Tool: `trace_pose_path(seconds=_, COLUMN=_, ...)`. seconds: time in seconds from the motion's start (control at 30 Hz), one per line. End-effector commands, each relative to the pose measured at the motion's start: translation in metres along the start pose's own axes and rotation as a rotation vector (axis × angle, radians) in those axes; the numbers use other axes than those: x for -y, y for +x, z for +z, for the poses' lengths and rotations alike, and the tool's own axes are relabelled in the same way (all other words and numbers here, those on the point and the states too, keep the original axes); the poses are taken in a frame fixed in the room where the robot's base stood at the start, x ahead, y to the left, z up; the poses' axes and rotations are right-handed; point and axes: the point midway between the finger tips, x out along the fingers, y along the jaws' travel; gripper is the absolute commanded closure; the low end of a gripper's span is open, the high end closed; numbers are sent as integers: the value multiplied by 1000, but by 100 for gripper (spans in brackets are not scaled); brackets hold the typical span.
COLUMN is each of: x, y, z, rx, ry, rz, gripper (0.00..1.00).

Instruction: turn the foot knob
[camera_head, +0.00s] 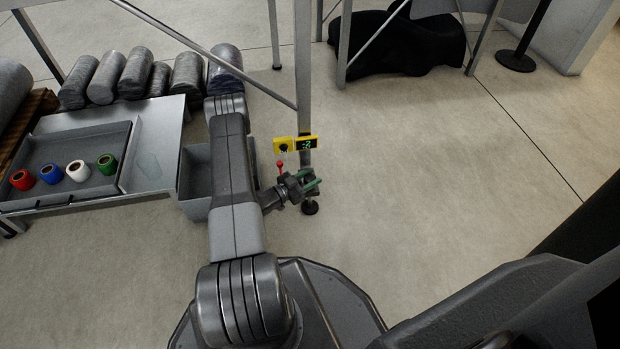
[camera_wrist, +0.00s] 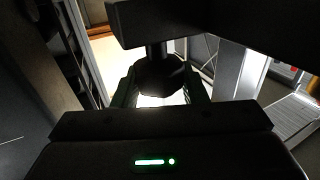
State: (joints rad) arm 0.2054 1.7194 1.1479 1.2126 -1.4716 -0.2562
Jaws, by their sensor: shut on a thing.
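The foot knob (camera_wrist: 160,76) is a dark, faceted, rounded piece on a short stem under a dark plate in the wrist view. My gripper (camera_wrist: 160,92) is shut on it, with one green finger on each side. In the head view my gripper (camera_head: 312,184) is at the lower end of a grey gantry leg (camera_head: 304,80), just above a round black foot (camera_head: 310,207) on the floor. The knob is hard to make out there behind the fingers.
A yellow box with a green readout (camera_head: 306,143) is on the leg above my gripper. A red-tipped lever (camera_head: 280,168) stands beside my wrist.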

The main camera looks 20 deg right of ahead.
Motion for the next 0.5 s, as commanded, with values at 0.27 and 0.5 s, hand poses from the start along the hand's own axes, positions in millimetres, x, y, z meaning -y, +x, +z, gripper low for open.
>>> trace_pose_path(seconds=0.27, x=1, y=0, z=0, rx=-1, ry=2, rz=132, gripper=84)
trace_pose_path(seconds=0.5, x=0, y=1, z=0, rx=-1, ry=0, rz=172, gripper=84)
